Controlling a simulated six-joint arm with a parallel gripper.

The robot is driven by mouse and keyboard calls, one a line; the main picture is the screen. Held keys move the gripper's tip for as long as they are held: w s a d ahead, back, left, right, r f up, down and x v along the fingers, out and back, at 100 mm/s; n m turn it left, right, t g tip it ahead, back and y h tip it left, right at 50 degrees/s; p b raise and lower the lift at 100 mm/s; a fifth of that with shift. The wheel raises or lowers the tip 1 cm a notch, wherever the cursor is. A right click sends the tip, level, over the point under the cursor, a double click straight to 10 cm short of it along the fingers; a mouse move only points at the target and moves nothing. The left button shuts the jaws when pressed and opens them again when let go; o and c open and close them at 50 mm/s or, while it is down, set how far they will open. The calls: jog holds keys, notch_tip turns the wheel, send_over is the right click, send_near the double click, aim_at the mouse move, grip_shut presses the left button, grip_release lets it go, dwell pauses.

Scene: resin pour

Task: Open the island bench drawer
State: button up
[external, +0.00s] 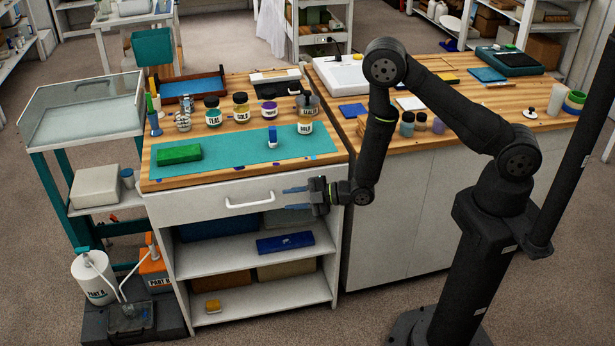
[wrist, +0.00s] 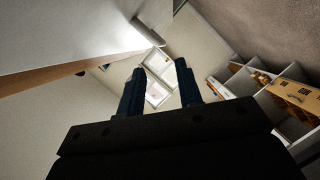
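The island bench (external: 325,165) has a wooden top and a white drawer (external: 185,207) under its front edge. The drawer looks shut, flush with the bench front. Its white bar handle (external: 249,203) is at the middle of the drawer front. My gripper (external: 285,199) is to the right of the handle, in front of the drawer's right part, with its fingers pointing left. The fingers are apart and nothing is between them. In the wrist view the open gripper (wrist: 160,67) shows both dark blue fingers, and a pale bar that looks like the handle (wrist: 147,31) lies above them, apart from them.
Open shelves below the drawer hold bins and a blue box (external: 285,243). A teal mat (external: 225,150) with a green block (external: 179,154) and several jars is on top. A second bench (external: 410,215) stands right.

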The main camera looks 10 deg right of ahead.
aim_at(263, 202)
jog(key=x, duration=1.1)
grip_shut()
